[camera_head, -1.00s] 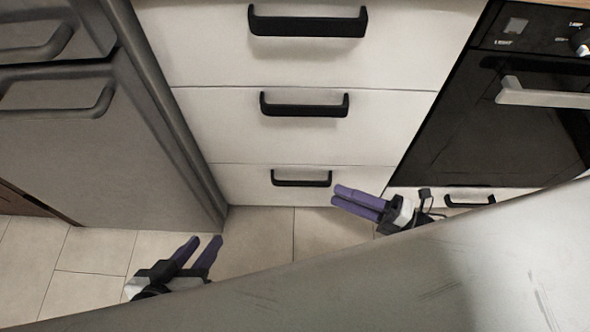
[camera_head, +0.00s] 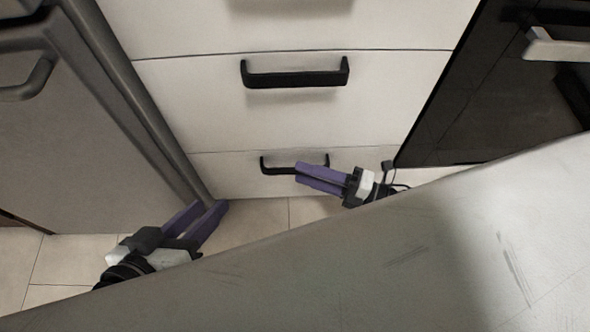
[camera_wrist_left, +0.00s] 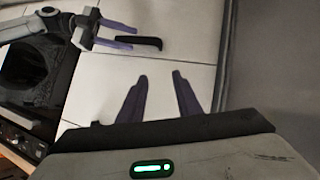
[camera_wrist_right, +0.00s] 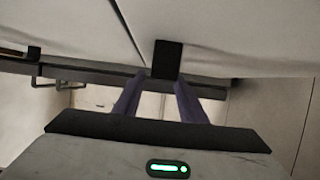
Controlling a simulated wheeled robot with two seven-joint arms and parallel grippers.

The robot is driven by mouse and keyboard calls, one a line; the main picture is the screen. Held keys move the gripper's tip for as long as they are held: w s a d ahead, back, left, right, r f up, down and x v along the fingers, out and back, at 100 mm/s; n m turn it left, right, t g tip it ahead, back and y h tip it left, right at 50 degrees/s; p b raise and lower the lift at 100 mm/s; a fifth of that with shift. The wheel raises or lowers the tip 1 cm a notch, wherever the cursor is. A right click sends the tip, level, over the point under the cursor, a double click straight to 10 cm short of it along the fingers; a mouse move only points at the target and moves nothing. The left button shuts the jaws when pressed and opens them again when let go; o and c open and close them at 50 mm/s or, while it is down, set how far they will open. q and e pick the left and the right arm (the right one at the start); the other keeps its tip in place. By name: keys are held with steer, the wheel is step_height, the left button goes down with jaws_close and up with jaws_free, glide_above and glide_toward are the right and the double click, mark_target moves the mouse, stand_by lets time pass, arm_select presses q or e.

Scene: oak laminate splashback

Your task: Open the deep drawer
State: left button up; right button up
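A white drawer stack (camera_head: 180,95) fills the middle of the head view, with black bar handles. The middle drawer has a handle (camera_head: 295,74), and the bottom drawer has a smaller-looking one (camera_head: 279,167). All the fronts look closed. My right gripper (camera_head: 302,174) is open, its purple fingertips overlapping the bottom handle's right part in the head view. In the right wrist view, a black handle end (camera_wrist_right: 168,58) shows beyond and between the open fingers; contact cannot be told. My left gripper (camera_head: 205,208) is open and empty, low near the stack's lower left corner.
A grey fridge-like appliance (camera_head: 85,130) stands at the left, close to my left gripper. A black oven (camera_head: 490,95) with a pale bar handle (camera_head: 555,46) stands at the right. Tiled floor (camera_head: 255,222) shows below the drawers.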

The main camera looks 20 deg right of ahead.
mark_target(295, 173)
steer(key=shift+x, duration=1.8)
steer(key=shift+s, duration=0.1)
jaws_close()
